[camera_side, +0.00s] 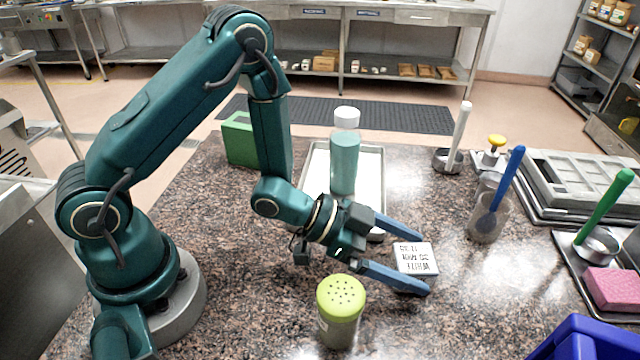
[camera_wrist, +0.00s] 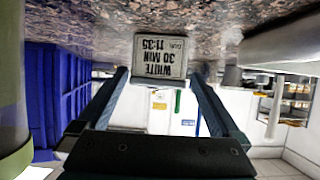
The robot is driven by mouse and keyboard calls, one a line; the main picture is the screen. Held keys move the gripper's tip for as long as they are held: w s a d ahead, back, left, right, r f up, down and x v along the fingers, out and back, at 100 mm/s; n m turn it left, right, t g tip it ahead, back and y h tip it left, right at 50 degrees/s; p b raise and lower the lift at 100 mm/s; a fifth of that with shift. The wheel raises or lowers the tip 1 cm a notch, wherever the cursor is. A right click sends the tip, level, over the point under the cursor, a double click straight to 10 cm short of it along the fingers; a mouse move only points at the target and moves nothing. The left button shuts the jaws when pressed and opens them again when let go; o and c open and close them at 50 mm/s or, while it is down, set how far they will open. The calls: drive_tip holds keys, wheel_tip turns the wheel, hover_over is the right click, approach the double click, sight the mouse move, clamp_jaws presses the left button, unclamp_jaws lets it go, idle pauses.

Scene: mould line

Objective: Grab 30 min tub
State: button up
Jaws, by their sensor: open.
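The 30 min tub (camera_side: 415,258) is a small square tub on the speckled counter. Its pale top label reads upside down in the side view. In the wrist view the tub (camera_wrist: 160,55) shows the label "WHITE 30 MIN 11:35", also upside down. My gripper (camera_side: 424,264) is open, low over the counter, with one blue finger on each side of the tub. In the wrist view the tub sits between the fingertips of my gripper (camera_wrist: 160,74). I cannot tell whether either finger touches it. The tub's lower part is partly hidden by the near finger.
A green-lidded shaker (camera_side: 340,310) stands close to my gripper on the near side. A metal tray (camera_side: 376,165) with a teal bottle (camera_side: 344,165) lies behind. A cup with a blue-handled tool (camera_side: 490,218) stands right. A blue crate (camera_side: 590,340) is at front right.

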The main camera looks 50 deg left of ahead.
sight(432, 266)
drive_tip(key=shift+x, duration=2.15)
drive_tip(key=c, duration=1.4)
drive_tip(key=shift+c, duration=0.2)
drive_tip(key=shift+r, duration=0.15)
